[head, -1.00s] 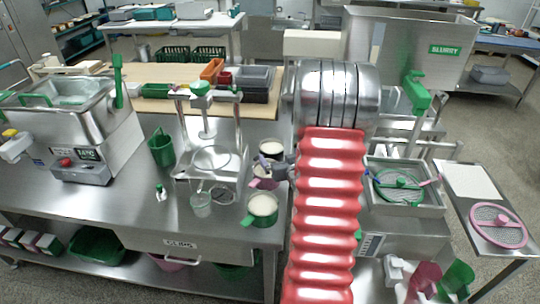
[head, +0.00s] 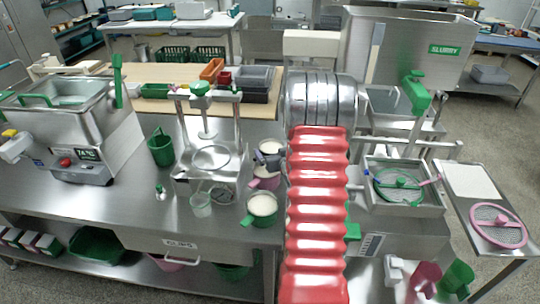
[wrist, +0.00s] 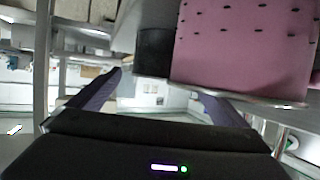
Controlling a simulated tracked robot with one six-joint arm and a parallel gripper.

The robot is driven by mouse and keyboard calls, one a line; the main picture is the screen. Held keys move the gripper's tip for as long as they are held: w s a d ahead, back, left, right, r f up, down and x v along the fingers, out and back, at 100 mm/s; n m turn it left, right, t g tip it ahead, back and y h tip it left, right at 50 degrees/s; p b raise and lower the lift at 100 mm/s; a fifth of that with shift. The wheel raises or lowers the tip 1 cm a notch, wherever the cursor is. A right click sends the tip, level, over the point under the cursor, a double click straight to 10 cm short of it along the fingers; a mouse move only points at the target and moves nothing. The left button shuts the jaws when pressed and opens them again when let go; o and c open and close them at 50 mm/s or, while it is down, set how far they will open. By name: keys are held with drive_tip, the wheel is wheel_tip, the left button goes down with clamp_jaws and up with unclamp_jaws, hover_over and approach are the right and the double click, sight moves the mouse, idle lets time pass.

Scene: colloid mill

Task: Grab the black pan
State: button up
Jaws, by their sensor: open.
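The black pan (head: 270,146), with pale contents, stands on the steel bench at the back of a short row of pans, just left of my arm.
A pink pan (head: 264,180) and a green-handled pan (head: 262,206) stand nearer in the row. A steel press stand (head: 211,160) is close on the left. A pink dotted surface (wrist: 240,50) fills the wrist view's upper right. A green jug (head: 161,148) stands further left.

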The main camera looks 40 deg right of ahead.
sight(268, 143)
drive_tip(key=x, duration=0.4)
idle(0.5)
drive_tip(key=c, duration=1.4)
